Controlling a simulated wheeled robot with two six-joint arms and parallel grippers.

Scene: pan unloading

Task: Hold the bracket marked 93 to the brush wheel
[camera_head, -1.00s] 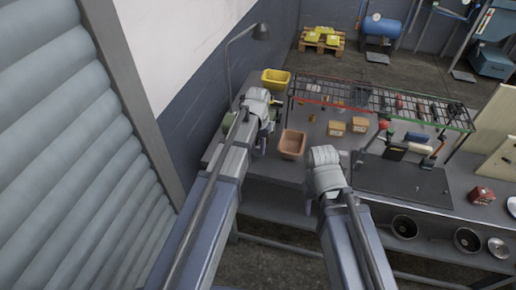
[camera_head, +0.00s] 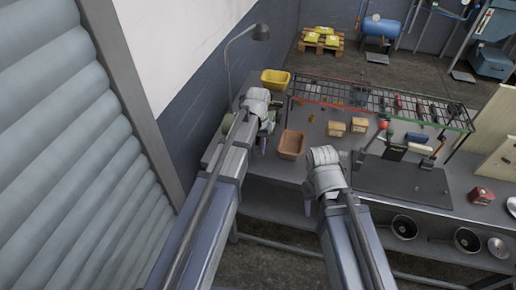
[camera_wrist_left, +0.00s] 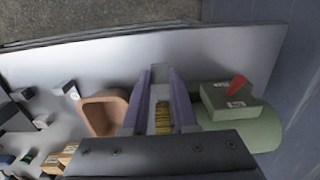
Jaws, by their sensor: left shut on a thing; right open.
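My left gripper (camera_wrist_left: 158,82) is shut on a small light-grey piece, likely the bracket (camera_wrist_left: 161,72), between its two purple fingers in the left wrist view. No number can be read on it. The golden-yellow brush wheel (camera_wrist_left: 163,118) shows between the fingers, close behind the piece; I cannot tell whether they touch. A green machine (camera_wrist_left: 240,124) with a red switch stands right beside the fingers. In the head view my left gripper (camera_head: 263,142) is at the machine on the bench's left end. My right gripper (camera_head: 342,156) is open above the bench, its fingertips mostly hidden by the wrist.
A terracotta bin (camera_head: 291,145) stands right of my left gripper, a yellow bin (camera_head: 275,78) behind it. Small cardboard boxes (camera_head: 337,128) and a wire rack (camera_head: 380,100) are further right. A dark mat (camera_head: 400,180) covers the front bench. Small grey pieces (camera_wrist_left: 64,89) lie left in the wrist view.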

